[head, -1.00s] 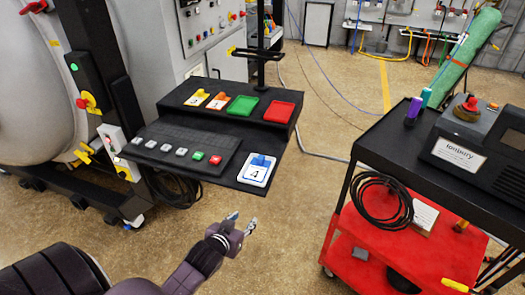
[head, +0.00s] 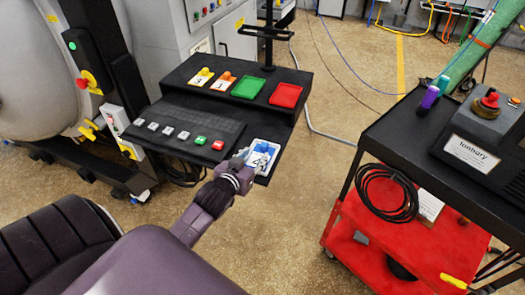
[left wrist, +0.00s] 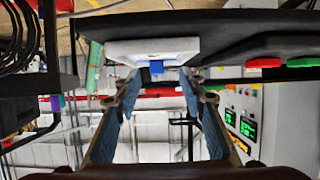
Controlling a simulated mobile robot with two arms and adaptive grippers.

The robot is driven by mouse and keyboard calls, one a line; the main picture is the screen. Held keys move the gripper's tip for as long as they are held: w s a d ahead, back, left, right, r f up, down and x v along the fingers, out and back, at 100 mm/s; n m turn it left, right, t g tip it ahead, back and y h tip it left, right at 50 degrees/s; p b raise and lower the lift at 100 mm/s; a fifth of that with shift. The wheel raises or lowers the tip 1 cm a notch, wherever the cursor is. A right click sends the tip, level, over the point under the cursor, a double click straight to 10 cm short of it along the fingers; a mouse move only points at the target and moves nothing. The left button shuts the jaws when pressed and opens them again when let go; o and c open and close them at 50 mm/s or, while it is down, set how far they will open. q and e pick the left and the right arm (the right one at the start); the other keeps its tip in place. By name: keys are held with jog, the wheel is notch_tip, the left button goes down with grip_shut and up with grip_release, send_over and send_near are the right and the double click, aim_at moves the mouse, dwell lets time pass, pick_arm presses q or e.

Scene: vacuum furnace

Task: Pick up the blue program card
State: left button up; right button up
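The blue program card (head: 262,147), marked with a 4, lies in a white tray (head: 276,147) at the near right corner of the black console. My left gripper (head: 254,160) is at the tray and covers part of the card. In the left wrist view, its two fingers (left wrist: 164,88) are spread apart with nothing gripped between them. The white tray edge (left wrist: 150,47) and a small blue tab (left wrist: 157,67) show just beyond the fingertips. My right gripper is not in view.
The console (head: 185,109) also holds a yellow card 3 (head: 201,77), an orange card 1 (head: 222,80), a green tray (head: 248,88), a red tray (head: 286,95) and a row of buttons. A red-and-black cart (head: 385,225) stands at right. Floor between is clear.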

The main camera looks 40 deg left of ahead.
aim_at(263, 148)
pick_arm(q)
jog(key=w+p, duration=0.1)
jog(key=w, duration=0.2)
jog(key=shift+w+p, duration=0.1)
jog(key=shift+p, duration=0.3)
jog(key=shift+f+x, duration=0.2)
jog(key=shift+x, duration=0.8)
jog(key=shift+a, duration=0.1)
grip_shut()
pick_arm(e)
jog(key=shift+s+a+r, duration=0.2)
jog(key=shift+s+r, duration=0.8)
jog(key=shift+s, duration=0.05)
